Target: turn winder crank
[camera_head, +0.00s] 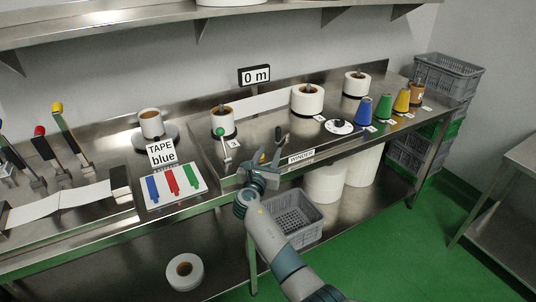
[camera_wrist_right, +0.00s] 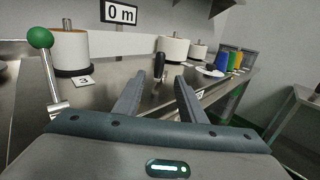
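The winder crank shows as an upright black handle (camera_head: 278,135) on the steel bench, just behind the white WINDER label (camera_head: 301,156). In the right wrist view the black handle (camera_wrist_right: 159,66) stands ahead, between the directions of the two fingers. My right gripper (camera_head: 265,158) is at the bench's front edge, to the left of the label and in front of the crank. In the right wrist view its fingers (camera_wrist_right: 160,88) are spread with nothing between them, apart from the handle. The crank's lower part is partly hidden. My left gripper is not in view.
A green-knobbed lever (camera_head: 223,145) stands left of my right gripper. White rolls (camera_head: 307,99) and a "0 m" sign (camera_head: 254,76) stand behind. A grey crate (camera_head: 292,222) sits below.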

